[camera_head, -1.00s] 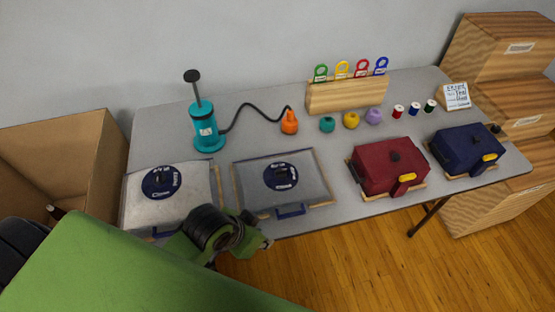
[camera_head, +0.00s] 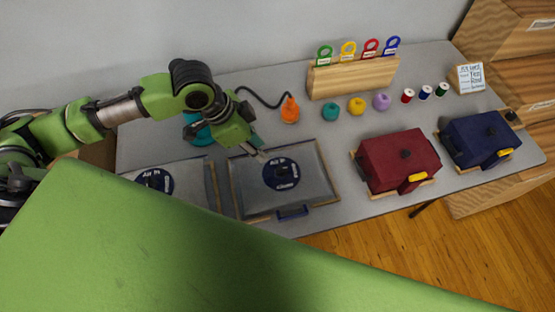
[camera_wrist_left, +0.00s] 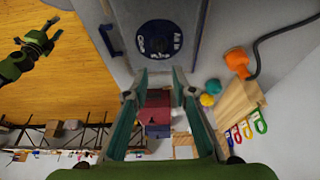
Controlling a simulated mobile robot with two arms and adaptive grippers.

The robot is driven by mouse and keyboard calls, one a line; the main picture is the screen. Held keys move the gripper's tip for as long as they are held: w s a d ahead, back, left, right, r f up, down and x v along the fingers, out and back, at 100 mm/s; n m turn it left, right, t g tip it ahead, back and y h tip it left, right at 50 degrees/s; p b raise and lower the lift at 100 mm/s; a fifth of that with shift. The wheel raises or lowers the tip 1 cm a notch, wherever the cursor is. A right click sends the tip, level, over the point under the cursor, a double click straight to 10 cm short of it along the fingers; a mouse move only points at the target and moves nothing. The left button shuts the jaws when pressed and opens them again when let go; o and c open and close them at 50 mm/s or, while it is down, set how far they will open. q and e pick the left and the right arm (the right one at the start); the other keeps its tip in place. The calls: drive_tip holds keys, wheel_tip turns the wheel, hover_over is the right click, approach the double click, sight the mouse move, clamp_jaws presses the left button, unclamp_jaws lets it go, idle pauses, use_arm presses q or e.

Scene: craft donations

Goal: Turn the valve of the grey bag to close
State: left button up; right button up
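The grey bag (camera_head: 305,197) lies flat in a wood-edged frame at the table's front. Its round dark-blue valve (camera_head: 282,173) is lettered "Air In" and "Close"; I cannot tell which way its knob points. The valve shows in the left wrist view (camera_wrist_left: 158,38), beyond the fingertips. My left gripper (camera_head: 260,155) is above the bag's upper left part, left of the valve and apart from it. Its fingers (camera_wrist_left: 160,72) are open with nothing between them. In the left wrist view, another green gripper (camera_wrist_left: 46,32), my right one, hangs over the floor with fingers apart.
A paler bag (camera_head: 195,178) with a similar valve lies to the left. A teal pump (camera_head: 198,132) is partly hidden behind my arm; its hose ends at an orange nozzle (camera_head: 290,110). Red (camera_head: 385,160) and navy (camera_head: 470,140) bags stand right. A wooden rack (camera_head: 352,77) is behind.

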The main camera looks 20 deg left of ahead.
sight(281, 169)
use_arm(q)
drive_tip(key=p+x, duration=0.1)
drive_tip(key=x, duration=1.2)
drive_tip(key=shift+d, duration=0.15)
clamp_jaws()
